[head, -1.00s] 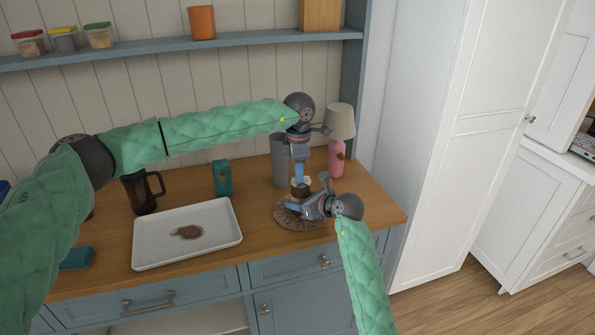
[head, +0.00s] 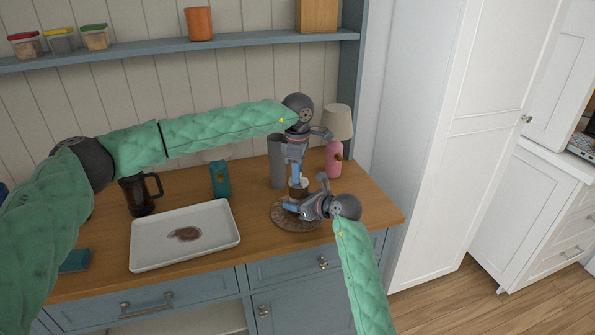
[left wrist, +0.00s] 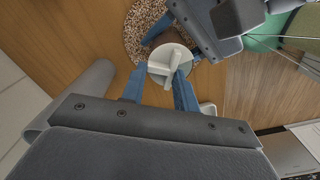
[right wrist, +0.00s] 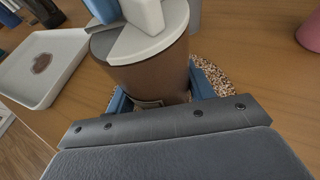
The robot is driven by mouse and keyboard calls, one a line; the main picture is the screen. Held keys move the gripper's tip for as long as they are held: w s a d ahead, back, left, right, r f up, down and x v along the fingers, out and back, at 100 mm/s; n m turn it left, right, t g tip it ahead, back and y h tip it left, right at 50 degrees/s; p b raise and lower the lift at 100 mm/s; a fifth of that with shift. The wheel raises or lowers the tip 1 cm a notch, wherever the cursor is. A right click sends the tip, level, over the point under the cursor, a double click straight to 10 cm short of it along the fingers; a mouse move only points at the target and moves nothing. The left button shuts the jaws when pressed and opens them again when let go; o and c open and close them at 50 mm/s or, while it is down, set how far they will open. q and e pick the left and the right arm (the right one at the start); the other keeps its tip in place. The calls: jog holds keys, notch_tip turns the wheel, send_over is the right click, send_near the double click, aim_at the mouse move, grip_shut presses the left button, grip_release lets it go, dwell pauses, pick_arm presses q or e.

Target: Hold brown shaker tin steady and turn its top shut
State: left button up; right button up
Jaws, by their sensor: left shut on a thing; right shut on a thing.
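The brown shaker tin (right wrist: 150,80) stands upright on a round speckled mat (head: 318,222). Its round pale top (right wrist: 160,40) with a raised white bar is on the tin; whether it is fully shut I cannot tell. The top also shows from above in the left wrist view (left wrist: 157,67). My left gripper (head: 295,180) comes down from above and is shut on the top's bar; one blue fingertip shows there in the right wrist view. My right gripper (head: 294,208) is low at the side, shut on the tin's brown body, its blue fingers (right wrist: 160,100) on either side.
A white tray (head: 150,257), a teal canister (head: 220,180) and a dark mug (head: 136,196) are to the left. The counter's front edge is close.

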pick_arm(q)
jog(key=shift+a, duration=0.1)
jog(key=o, duration=1)
notch_tip(320, 180, up, 12)
pick_arm(e)
jog(key=o, duration=1.1)
jog(key=shift+o, duration=0.2)
